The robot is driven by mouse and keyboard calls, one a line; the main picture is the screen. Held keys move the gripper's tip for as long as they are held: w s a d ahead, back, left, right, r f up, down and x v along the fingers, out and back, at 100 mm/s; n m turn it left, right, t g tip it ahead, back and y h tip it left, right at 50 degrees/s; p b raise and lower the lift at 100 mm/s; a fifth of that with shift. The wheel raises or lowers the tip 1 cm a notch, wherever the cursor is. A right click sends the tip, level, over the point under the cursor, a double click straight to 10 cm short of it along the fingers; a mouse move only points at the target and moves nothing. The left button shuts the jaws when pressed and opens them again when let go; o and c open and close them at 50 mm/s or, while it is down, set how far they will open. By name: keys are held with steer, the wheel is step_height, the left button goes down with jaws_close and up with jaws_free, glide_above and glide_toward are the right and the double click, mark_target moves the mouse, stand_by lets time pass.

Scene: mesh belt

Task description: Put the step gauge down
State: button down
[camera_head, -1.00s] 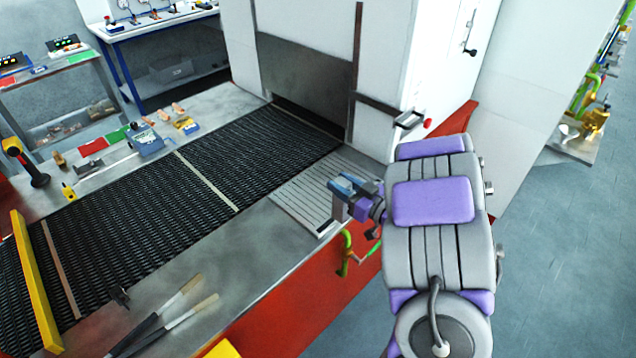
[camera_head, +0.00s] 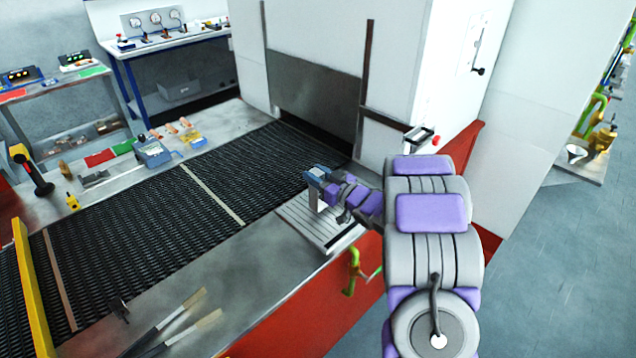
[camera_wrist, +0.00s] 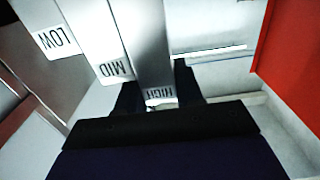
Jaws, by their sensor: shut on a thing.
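The step gauge (camera_wrist: 104,38) shows large in the wrist view. It is a pale grey stepped piece with faces marked LOW, MID and HIGH. My gripper (camera_wrist: 157,92) is shut on its HIGH end, with a dark finger on each side. In the head view my gripper (camera_head: 318,176) is over the ribbed metal plate beside the belt. A small pale part of the gauge (camera_head: 315,200) shows below the fingers; the rest is hidden by them. I cannot tell whether its bottom touches the plate.
The ribbed plate (camera_head: 300,226) lies between the black mesh belt (camera_head: 130,262) and the red machine side (camera_head: 290,318). The white oven housing (camera_head: 310,50) rises close behind my gripper. Two handled tools (camera_head: 178,322) lie on the front ledge. A green valve handle (camera_head: 353,270) sits below the plate.

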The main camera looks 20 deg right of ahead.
steer(key=shift+d+f, duration=0.15)
steer(key=shift+f, duration=0.4)
steer(key=shift+d+f, duration=0.15)
steer(key=shift+f, duration=0.4)
steer(key=c, duration=1)
jaws_free()
steer(key=shift+d, duration=0.3)
steer(key=shift+o, duration=1.3)
steer(key=shift+a, duration=0.25)
steer(key=p+v, duration=0.1)
steer(key=v, duration=1.1)
